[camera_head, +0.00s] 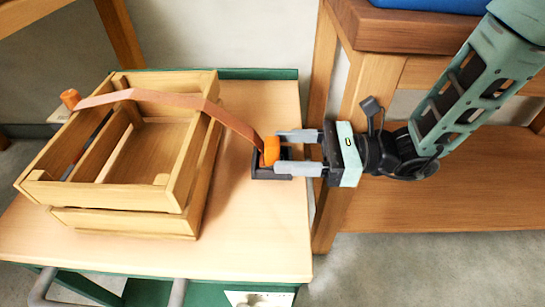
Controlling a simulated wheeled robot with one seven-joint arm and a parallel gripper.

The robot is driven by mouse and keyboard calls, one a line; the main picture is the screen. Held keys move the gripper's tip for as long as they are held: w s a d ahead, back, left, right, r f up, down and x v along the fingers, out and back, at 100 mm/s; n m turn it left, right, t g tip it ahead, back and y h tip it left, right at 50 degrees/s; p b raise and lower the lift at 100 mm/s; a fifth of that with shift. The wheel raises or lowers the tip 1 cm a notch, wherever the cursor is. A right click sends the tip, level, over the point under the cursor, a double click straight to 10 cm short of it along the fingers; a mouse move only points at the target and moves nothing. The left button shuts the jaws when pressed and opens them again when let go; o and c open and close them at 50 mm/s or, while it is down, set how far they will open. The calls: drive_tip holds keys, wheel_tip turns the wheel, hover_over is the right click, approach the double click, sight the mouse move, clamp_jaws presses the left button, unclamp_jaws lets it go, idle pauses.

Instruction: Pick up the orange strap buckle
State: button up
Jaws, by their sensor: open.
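The orange strap buckle (271,149) stands upright at the right end of a flat orange-brown strap (160,96). It sits at a small black holder (269,174) near the right edge of the cart top. The strap runs left from it over the wooden crate (117,196). My gripper (277,152) comes in from the right, with its two grey fingers apart, one on the far side and one on the near side of the buckle. I cannot tell whether either finger touches it. The fingers partly hide the holder.
The crate fills the left of the light wooden cart top (150,250). An orange end piece (70,98) is at the strap's left end. A wooden bench (410,30) with a lower shelf stands at the right. The cart's front right surface is clear.

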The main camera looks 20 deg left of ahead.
sight(262, 160)
drive_tip(key=b+x, duration=0.2)
drive_tip(key=x, duration=0.3)
drive_tip(key=shift+r, duration=0.15)
drive_tip(key=c, duration=1.2)
